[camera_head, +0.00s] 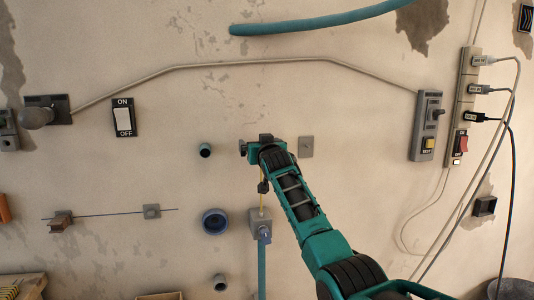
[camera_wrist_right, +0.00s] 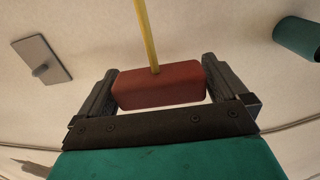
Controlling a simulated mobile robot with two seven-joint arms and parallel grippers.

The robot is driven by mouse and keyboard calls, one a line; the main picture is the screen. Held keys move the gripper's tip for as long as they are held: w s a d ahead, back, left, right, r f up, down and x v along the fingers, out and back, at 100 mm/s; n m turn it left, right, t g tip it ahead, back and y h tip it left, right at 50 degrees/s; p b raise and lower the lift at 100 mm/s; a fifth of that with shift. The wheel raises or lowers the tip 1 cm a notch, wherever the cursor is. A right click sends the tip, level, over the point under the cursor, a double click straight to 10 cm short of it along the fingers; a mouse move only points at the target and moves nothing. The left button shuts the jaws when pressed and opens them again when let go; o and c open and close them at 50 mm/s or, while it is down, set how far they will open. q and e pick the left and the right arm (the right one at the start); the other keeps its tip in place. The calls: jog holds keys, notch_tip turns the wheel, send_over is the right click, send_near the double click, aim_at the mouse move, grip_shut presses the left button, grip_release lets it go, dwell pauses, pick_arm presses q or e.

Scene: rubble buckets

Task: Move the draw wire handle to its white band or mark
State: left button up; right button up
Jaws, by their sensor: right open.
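The draw wire handle is a red block (camera_wrist_right: 160,88) in the right wrist view, with a yellow wire (camera_wrist_right: 147,35) running away from its middle. My right gripper (camera_wrist_right: 160,70) is open, with one dark finger at each end of the handle; I cannot tell whether they touch it. In the head view my right gripper (camera_head: 256,147) is near the wall at centre and hides the handle. The yellow wire (camera_head: 262,201) shows below it, running down to a grey box (camera_head: 260,222) on the wall. No white band or mark can be made out. My left gripper is not in view.
A grey plate (camera_head: 306,147) is right of the gripper, and a dark green pipe stub (camera_head: 205,150) is left. A blue ring-shaped socket (camera_head: 215,222) sits lower left. A teal hose (camera_head: 315,23) crosses above. A switch box (camera_head: 427,125) and power strip (camera_head: 466,100) are at right.

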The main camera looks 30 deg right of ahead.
jog(key=v, duration=1.2)
dwell(0.5)
jog(key=s+a+f+n+g+y, duration=0.15)
jog(key=s+f, duration=0.25)
jog(key=f, duration=0.5)
jog(key=s+a+f+n+g+y, duration=0.1)
jog(key=s+a+f, duration=0.25)
jog(key=f, duration=0.65)
jog(key=s+a+f+n+g+y, duration=0.15)
jog(key=s+f, duration=0.25)
jog(key=f, duration=0.5)
jog(key=s+a+f+g+y, duration=0.1)
jog(key=s+a+f, duration=0.3)
jog(key=s+f, duration=0.3)
jog(key=s+a+f+n+g+y, duration=0.1)
jog(key=s+a+f, duration=0.3)
jog(key=s, duration=1.3)
notch_tip(320, 180, down, 5)
jog(key=shift+r+g, duration=0.2)
jog(key=shift+g, duration=0.1)
